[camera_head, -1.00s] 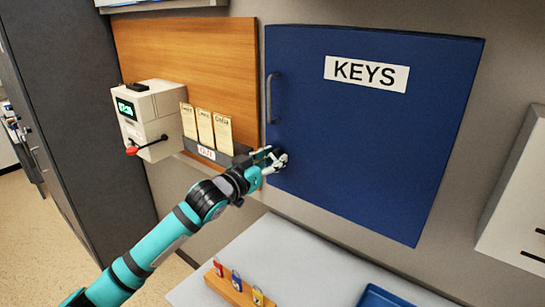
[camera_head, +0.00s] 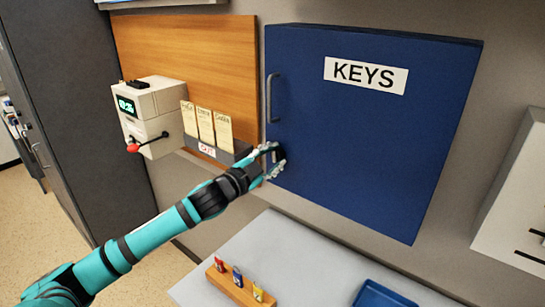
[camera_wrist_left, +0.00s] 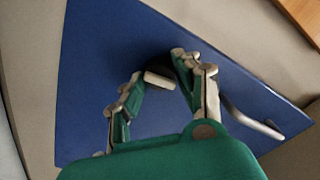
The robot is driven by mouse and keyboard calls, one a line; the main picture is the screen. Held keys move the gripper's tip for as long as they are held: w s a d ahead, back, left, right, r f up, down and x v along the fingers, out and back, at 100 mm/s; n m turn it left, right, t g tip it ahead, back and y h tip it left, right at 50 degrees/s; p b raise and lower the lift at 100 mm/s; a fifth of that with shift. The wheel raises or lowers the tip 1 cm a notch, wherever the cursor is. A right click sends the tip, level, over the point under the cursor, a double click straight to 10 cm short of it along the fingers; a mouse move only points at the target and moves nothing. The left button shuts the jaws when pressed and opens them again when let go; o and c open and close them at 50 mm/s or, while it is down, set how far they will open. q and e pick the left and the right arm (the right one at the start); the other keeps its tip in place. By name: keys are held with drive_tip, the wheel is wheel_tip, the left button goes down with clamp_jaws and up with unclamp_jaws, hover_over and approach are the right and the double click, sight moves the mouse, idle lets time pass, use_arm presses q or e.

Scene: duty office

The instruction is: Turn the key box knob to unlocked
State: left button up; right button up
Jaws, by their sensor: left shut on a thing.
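The blue key box (camera_head: 370,140) hangs on the wall with a white KEYS label and its door closed. It also fills much of the left wrist view (camera_wrist_left: 95,60). The knob (camera_wrist_left: 158,80) shows there as a pale bar on a dark round base. My left gripper (camera_head: 273,162) is at the lower left of the door, shut on the knob, one finger above it and one below in the head view. In the left wrist view the fingers (camera_wrist_left: 160,95) stand on either side of it. The knob's setting cannot be read. My right gripper is out of view.
The door handle (camera_head: 270,98) is just above my left gripper. A card rack (camera_head: 225,155) and a cream machine with a red-tipped lever (camera_head: 150,108) are to its left. Below, a table (camera_head: 310,265) holds a wooden key-tag block (camera_head: 228,286) and a blue tray (camera_head: 380,298).

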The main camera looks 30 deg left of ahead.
use_arm(q)
drive_tip(key=shift+m, duration=0.6)
drive_tip(key=o, duration=1.1)
drive_tip(key=shift+o, duration=0.2)
drive_tip(key=s, duration=1.2)
drive_tip(key=shift+a, duration=0.45)
